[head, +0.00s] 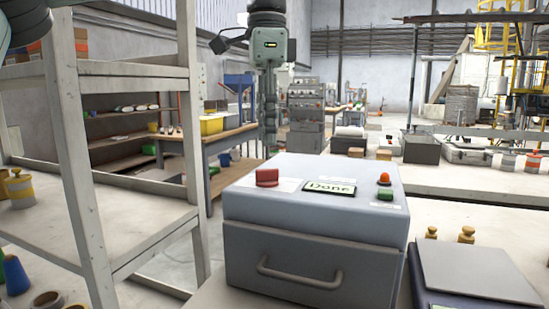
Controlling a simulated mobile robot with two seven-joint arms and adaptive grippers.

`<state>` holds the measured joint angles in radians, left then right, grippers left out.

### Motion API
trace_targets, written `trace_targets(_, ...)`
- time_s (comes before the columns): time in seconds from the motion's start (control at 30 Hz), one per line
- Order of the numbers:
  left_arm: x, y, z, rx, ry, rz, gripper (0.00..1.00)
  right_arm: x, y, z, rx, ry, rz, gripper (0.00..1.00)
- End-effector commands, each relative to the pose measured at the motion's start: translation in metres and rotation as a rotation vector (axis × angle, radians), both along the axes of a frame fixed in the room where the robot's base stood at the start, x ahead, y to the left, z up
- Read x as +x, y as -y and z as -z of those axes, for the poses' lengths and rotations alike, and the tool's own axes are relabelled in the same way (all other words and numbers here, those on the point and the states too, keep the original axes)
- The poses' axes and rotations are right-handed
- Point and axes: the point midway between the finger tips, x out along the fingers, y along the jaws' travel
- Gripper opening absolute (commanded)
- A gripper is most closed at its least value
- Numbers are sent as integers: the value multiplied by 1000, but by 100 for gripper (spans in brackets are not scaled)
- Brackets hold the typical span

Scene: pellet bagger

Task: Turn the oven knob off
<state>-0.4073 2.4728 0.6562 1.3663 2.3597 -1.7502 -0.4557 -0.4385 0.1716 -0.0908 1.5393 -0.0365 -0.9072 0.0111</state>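The oven is a grey box (310,255) with a front handle, standing on a light bench in the middle of the head view. Its red knob (267,177) sits on a white label at the left of the sloped top. A display (329,187) beside it appears to read "Done". My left gripper (270,148) hangs fingers down, above and behind the knob in the picture, and appears apart from it. Its fingers overlap edge-on, so whether they are open or shut cannot be told. Nothing shows held in it. My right gripper is out of view.
A red-orange lamp with a green part (384,182) is at the oven top's right. A flat scale-like device (478,272) and brass weights (466,235) stand right of the oven. A grey shelf frame (75,150) stands close on the left.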

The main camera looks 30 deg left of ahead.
Motion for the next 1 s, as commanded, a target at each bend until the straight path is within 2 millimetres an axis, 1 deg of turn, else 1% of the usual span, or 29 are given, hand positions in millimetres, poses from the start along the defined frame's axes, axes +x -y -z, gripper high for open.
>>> trace_targets(0.03,-1,0,10,-1,-3,1,31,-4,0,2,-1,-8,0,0)
trace_targets(0.1,-1,0,22,-1,-4,1,31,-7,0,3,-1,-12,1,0)
trace_targets(0.3,0,-1,50,0,-3,-1,31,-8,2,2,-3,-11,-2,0)
trace_targets(0.47,0,0,60,0,0,0,31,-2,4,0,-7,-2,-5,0)
trace_targets(0.7,0,0,61,0,0,-1,31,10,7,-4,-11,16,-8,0)
trace_targets(0.73,0,0,61,0,0,-1,30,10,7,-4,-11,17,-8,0)
trace_targets(0.97,0,0,61,0,0,-1,1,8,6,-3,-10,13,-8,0)
trace_targets(1.0,0,0,61,0,0,-1,0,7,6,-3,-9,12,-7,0)
